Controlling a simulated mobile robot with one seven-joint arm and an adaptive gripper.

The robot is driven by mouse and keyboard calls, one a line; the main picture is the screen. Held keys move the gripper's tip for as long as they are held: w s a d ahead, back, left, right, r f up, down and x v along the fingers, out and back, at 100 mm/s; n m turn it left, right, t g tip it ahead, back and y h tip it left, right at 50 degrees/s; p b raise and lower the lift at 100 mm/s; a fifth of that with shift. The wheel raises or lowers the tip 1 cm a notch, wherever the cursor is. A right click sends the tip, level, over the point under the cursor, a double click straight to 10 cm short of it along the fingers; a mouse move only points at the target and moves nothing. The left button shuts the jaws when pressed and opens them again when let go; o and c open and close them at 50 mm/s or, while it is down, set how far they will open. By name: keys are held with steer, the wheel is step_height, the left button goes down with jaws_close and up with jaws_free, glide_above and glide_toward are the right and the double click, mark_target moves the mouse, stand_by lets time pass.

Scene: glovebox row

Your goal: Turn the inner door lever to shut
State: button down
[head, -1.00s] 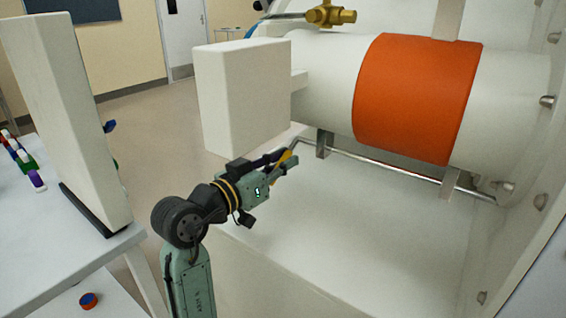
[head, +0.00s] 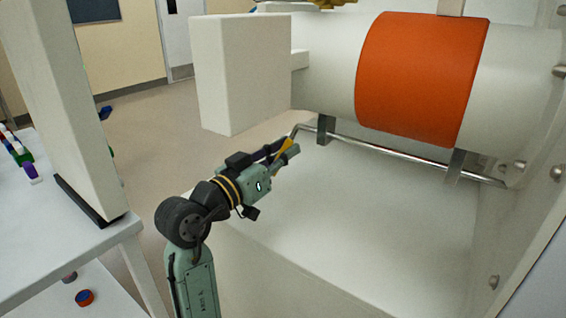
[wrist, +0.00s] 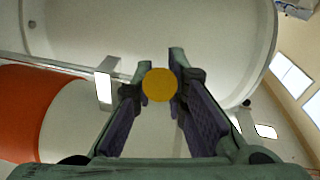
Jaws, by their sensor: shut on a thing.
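The lever shows as a yellow grip (head: 284,149) at the near left end of a bent metal rod (head: 390,153) below the white cylinder. My gripper (head: 283,147) is shut on the yellow grip, with one finger on each side of it. In the wrist view the round yellow end (wrist: 158,84) sits between the two fingertips. The inner door itself cannot be made out for certain. The part of the grip inside the jaws is partly hidden by the fingers.
The white cylinder (head: 326,88) has a wide orange band (head: 420,78). A white block (head: 240,75) stands above and left of my gripper. A pale ledge (head: 330,200) lies below the rod. At the left is a white table (head: 45,225) with an upright panel (head: 75,110).

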steer(key=shift+w+d+f+t+h+b, duration=0.15)
steer(key=shift+f+t+b, duration=0.1)
steer(key=shift+b, duration=0.25)
steer(key=shift+d+f+t+h+b, duration=0.15)
steer(key=shift+f+b, duration=0.1)
steer(key=shift+b, duration=0.25)
steer(key=shift+a+r+b, duration=0.1)
steer(key=shift+r+b, duration=0.05)
steer(key=shift+b, duration=0.2)
steer(key=shift+r, duration=0.1)
steer(key=c, duration=1.6)
jaws_free()
steer(key=v, duration=1.2)
steer(key=shift+f, duration=0.25)
steer(key=shift+w+a+r, duration=0.1)
steer(key=shift+a, duration=0.05)
